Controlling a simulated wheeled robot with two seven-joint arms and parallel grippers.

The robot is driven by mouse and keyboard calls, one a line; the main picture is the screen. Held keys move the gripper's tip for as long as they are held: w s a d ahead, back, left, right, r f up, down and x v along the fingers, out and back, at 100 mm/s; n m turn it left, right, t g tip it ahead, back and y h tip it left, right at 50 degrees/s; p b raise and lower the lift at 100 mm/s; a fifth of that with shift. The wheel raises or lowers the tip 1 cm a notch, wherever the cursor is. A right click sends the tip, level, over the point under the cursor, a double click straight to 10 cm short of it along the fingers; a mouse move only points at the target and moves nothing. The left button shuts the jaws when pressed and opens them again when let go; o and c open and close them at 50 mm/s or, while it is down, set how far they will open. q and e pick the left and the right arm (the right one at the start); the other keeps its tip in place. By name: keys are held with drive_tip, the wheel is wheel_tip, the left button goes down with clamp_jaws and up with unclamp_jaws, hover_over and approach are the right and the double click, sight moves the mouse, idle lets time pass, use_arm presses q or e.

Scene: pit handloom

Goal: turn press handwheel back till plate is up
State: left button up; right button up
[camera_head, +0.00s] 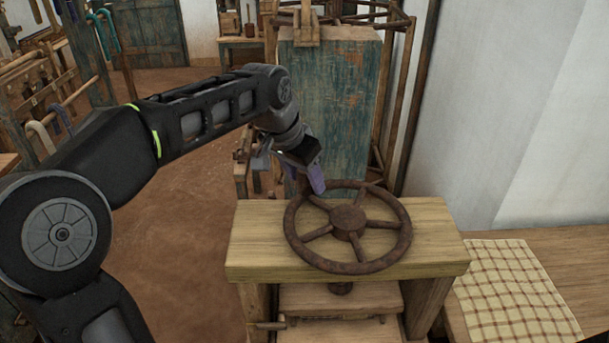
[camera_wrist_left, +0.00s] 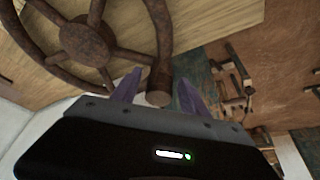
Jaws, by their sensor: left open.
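The rusty brown press handwheel (camera_head: 348,222) lies flat above the wooden top beam (camera_head: 440,240) of the press. Its hub and spokes show in the left wrist view (camera_wrist_left: 87,42). A wooden board (camera_head: 338,298), apparently the plate, shows below the beam; the gap beneath it is hard to judge. My left gripper (camera_head: 316,182) is at the far left part of the wheel rim, coming from above. In the left wrist view its two purple fingers (camera_wrist_left: 160,78) are open, with a round rusty handle knob (camera_wrist_left: 160,86) between them. Contact cannot be told. My right gripper is not in view.
A checked cloth (camera_head: 515,290) lies on a wooden bench (camera_head: 575,250) at the right, beside a white wall (camera_head: 490,110). A worn green panel (camera_head: 335,100) stands behind the press. Brown floor (camera_head: 195,220) is open to the left.

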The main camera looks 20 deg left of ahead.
use_arm(q)
clamp_jaws()
idle(0.3)
idle(1.0)
